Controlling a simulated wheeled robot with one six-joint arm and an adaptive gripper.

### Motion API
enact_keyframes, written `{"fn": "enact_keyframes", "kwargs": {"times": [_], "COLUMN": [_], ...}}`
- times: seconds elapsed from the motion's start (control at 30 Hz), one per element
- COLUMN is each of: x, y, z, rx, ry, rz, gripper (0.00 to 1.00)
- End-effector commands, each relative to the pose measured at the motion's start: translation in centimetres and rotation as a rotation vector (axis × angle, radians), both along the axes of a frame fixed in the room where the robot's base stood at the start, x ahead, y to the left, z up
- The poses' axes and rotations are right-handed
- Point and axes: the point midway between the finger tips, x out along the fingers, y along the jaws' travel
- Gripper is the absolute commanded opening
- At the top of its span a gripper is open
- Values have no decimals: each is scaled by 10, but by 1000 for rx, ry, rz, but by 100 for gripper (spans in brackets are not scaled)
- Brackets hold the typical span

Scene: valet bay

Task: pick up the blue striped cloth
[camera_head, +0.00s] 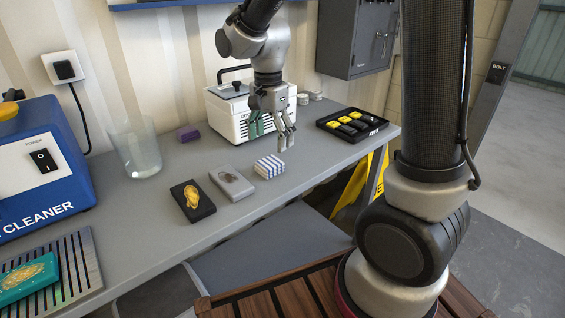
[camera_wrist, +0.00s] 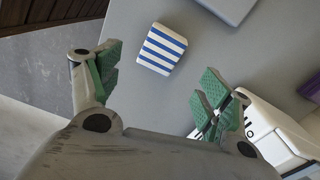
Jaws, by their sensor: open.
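The blue striped cloth (camera_head: 269,166) is a small folded block with blue and white stripes. It lies on the grey bench near its front edge. It also shows in the wrist view (camera_wrist: 162,48), ahead of and between the green-padded fingers. My gripper (camera_head: 270,134) is open and empty, above the bench and a little behind the cloth in the head view. In the wrist view the fingers (camera_wrist: 157,88) are spread wide, with the cloth apart from both of them.
A grey block (camera_head: 232,183) and a black block with a yellow patch (camera_head: 193,201) lie left of the cloth. A white box (camera_head: 228,112) stands behind the gripper. A black tray (camera_head: 351,124) is at right, a clear container (camera_head: 136,148) at left.

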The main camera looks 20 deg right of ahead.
Motion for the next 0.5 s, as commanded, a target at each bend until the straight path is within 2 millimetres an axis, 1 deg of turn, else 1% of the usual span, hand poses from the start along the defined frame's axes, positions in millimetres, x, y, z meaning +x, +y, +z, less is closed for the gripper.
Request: {"fn": "enact_keyframes", "kwargs": {"times": [0.1, 0.27, 0.37, 0.5], "x": [1, 1, 1, 0], "y": [1, 1, 1, 1], "z": [0, -2, -10, -28], "rx": [1, 2, 1, 1], "ry": [-6, -7, -5, -4], "rz": [-95, -178, -195, -194], "gripper": [79, 79, 79, 79]}}
